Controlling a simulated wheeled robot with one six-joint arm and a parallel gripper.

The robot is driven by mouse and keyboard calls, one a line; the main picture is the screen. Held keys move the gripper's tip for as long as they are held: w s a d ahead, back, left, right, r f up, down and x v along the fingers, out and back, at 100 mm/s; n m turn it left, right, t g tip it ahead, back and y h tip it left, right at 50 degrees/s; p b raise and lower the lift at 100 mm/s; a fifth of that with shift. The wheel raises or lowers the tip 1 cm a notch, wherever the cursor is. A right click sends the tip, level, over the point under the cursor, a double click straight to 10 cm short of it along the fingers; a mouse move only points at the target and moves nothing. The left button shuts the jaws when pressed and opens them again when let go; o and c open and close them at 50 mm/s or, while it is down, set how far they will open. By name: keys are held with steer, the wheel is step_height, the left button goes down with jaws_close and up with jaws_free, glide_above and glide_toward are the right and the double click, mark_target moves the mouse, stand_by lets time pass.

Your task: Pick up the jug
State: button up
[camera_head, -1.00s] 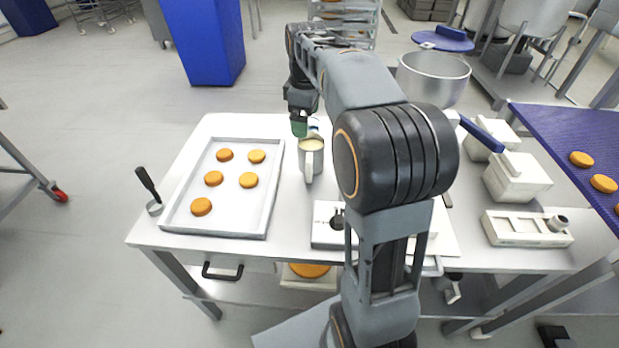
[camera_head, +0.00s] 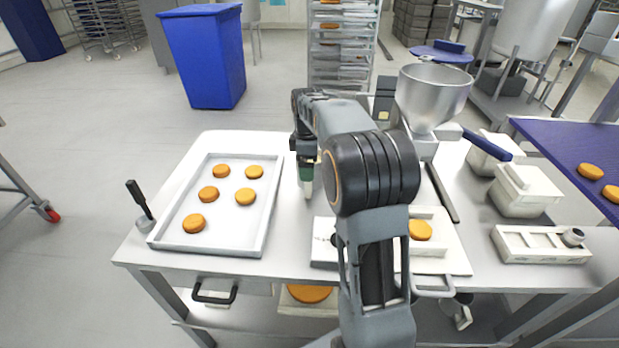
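The jug (camera_head: 307,188) stands on the white table, right of the tray of orange rounds. Only a small pale part low on its near side shows, which looks like its handle. The rest is hidden behind my gripper and arm. My gripper (camera_head: 307,170) points down right at the jug, with its green fingertip part over the upper handle. I cannot see whether the fingers are closed on it.
A tray (camera_head: 212,247) of several orange rounds lies at left, beside a black-handled scraper (camera_head: 141,200). A metal hopper (camera_head: 432,95) stands behind right. White tubs (camera_head: 525,190) and a pale board (camera_head: 455,262) with one round fill the right.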

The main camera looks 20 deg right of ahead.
steer(key=shift+s+f+b, duration=0.1)
steer(key=shift+f+b, duration=0.2)
steer(key=shift+f, duration=2.05)
steer(key=c, duration=1.3)
steer(key=shift+c, duration=0.5)
steer(key=shift+r, duration=0.2)
